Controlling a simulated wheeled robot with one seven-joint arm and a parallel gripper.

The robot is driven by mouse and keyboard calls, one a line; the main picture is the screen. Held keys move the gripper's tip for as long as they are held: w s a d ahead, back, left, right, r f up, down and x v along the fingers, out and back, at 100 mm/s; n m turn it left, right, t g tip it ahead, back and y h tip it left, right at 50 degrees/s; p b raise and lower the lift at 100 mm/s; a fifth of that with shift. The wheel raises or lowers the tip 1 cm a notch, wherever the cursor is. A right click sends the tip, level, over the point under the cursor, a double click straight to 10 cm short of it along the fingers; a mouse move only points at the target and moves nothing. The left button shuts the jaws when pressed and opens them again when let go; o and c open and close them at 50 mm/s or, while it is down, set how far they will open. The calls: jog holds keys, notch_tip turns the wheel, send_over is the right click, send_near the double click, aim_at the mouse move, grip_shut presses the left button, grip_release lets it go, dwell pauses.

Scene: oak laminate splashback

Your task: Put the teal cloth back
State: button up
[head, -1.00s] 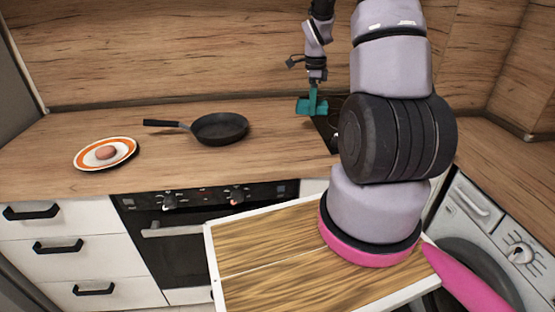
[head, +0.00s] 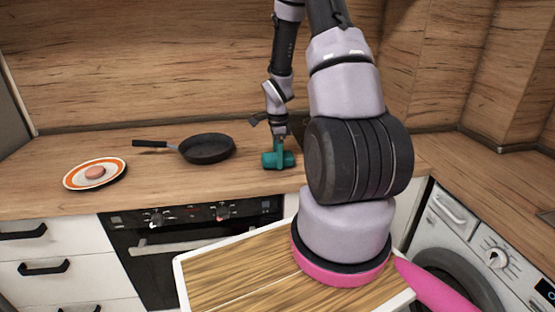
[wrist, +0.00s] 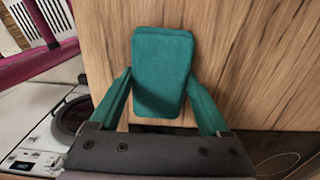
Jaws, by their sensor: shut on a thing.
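The teal cloth (head: 270,160) is a small thick block-like piece, low over the wooden worktop near its front edge. In the wrist view the cloth (wrist: 162,70) fills the middle, between two teal fingers. My gripper (head: 279,150) points down and is shut on the cloth. The wrist view shows my gripper's fingers (wrist: 164,100) on either side of it. I cannot tell whether the cloth touches the worktop.
A black frying pan (head: 207,149) and an orange-rimmed plate (head: 70,179) with a round brown item (head: 95,172) stand to the left on the worktop (head: 160,187). An oven (head: 190,245) is below; a washing machine (head: 455,235) is at right. My arm hides part of the worktop.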

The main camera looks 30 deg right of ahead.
jog(key=shift+f, duration=0.5)
jog(key=shift+f, duration=0.1)
jog(key=o, duration=1.2)
jog(key=shift+c, duration=0.2)
jog(key=s+a+r+n+t, duration=0.1)
jog(key=s+a+r+n, duration=0.15)
jog(key=r, duration=0.75)
jog(key=s+a+r+n+t, duration=0.1)
jog(key=s+a+r+n, duration=0.15)
jog(key=r, duration=0.75)
jog(key=s+a+r+n+t, duration=0.1)
jog(key=s+a+r+n, duration=0.15)
jog(key=r, duration=0.75)
jog(key=s+a+r+n+t+y, duration=0.2)
jog(key=s+a+r+n+t, duration=0.2)
jog(key=s+r+n, duration=0.5)
jog(key=shift+s+a+r, duration=0.2)
jog(key=shift+s+a, duration=0.75)
jog(key=shift+s, duration=0.6)
jog(key=shift+n, duration=0.25)
